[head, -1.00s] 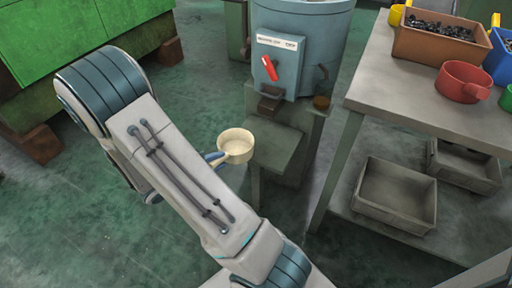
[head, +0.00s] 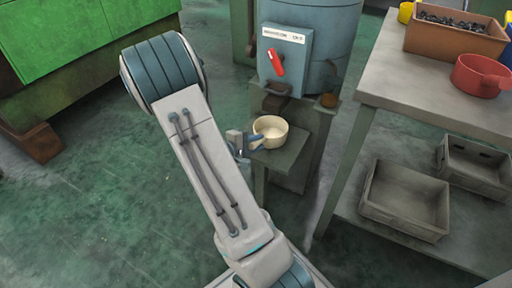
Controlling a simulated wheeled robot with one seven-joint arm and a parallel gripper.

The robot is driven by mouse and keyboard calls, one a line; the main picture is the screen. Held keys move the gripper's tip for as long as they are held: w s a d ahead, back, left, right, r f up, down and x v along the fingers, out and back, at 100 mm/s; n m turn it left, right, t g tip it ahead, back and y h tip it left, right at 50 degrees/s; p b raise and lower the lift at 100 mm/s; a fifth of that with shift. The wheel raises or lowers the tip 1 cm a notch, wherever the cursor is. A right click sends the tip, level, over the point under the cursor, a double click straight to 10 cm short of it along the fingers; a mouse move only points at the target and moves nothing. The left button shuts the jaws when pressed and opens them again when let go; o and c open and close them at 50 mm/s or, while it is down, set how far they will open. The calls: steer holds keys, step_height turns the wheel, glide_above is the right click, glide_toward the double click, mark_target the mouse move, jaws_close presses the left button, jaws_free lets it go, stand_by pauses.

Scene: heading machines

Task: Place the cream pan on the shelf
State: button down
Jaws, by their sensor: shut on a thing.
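The cream pan (head: 270,131) is a small round pan, upright, with its open top facing up. It appears over the left back part of the small grey-green shelf (head: 290,174) in front of the machine. I cannot tell whether its base touches the shelf. My gripper (head: 252,146) is at the pan's left side, shut on its handle. The handle is mostly hidden by the fingers. My arm comes up from the bottom of the view and partly blocks the floor left of the shelf.
The blue-grey machine (head: 320,45) with a red lever (head: 276,62) stands behind the shelf. To the right, a table (head: 400,85) carries a brown bin (head: 455,40) and a red pan (head: 480,76). Grey trays (head: 405,200) sit on its lower level. Green cabinets (head: 80,40) stand at left.

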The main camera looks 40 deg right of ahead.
steer(key=shift+f, duration=0.2)
steer(key=c, duration=1.2)
jaws_free()
steer(key=shift+c, duration=0.2)
steer(key=shift+r, duration=0.15)
steer(key=w+p+v, duration=0.1)
steer(key=p+v, duration=0.3)
steer(key=v, duration=0.7)
steer(key=s+a+r+m+g+y, duration=0.45)
steer(key=s+y, duration=0.25)
steer(key=s, duration=0.3)
steer(key=s+a+r+t+y, duration=0.1)
steer(key=a+r+t+y, duration=0.1)
steer(key=a, duration=0.3)
steer(key=s+a+r+t+y, duration=0.2)
steer(key=a+r+t+y, duration=0.1)
steer(key=a+r+y, duration=0.1)
steer(key=shift+s+a+r+y, duration=0.35)
steer(key=shift+a+y, duration=0.35)
steer(key=shift+a, duration=0.6)
steer(key=shift+w+n, duration=0.1)
steer(key=shift+n, duration=0.15)
